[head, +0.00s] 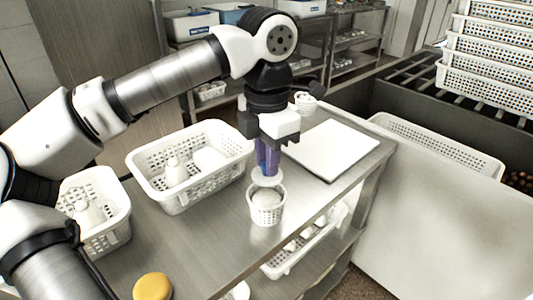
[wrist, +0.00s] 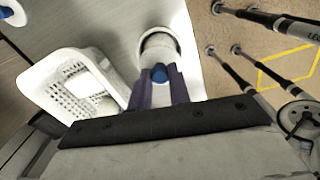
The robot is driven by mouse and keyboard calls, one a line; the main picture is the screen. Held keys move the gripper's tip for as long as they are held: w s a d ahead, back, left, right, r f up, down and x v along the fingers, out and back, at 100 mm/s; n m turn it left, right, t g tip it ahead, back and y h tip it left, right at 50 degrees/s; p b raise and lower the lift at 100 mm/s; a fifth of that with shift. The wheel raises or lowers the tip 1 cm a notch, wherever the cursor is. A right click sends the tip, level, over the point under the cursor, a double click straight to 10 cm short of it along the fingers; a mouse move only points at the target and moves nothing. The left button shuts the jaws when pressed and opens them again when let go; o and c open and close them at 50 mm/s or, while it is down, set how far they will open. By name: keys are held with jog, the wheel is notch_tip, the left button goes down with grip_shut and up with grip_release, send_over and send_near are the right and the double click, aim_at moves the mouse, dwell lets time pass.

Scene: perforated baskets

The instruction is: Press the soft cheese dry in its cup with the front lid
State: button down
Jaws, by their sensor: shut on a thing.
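My gripper (head: 267,165) has purple fingers shut on the blue knob of a lid (head: 267,179), a flat white disc. The lid is held about level just above the perforated white cup (head: 266,214). The pale soft cheese (head: 267,197) shows in the cup below the disc, so the lid looks apart from it. In the wrist view, the blue knob (wrist: 159,74) sits between the fingertips of my gripper (wrist: 159,84), with the cup (wrist: 160,41) beyond it. The disc's far side and part of the cheese are hidden.
A large perforated basket (head: 190,200) with white items stands left of the cup, and another basket (head: 112,236) is further left. A white board (head: 333,150) lies behind right. A small cup (head: 305,102) stands at the back. A yellow round thing (head: 153,287) is near the front.

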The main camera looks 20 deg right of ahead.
aim_at(267, 180)
jog(key=shift+f+b, duration=1.75)
jog(key=shift+f, duration=0.9)
jog(key=shift+f, duration=0.35)
dwell(5.0)
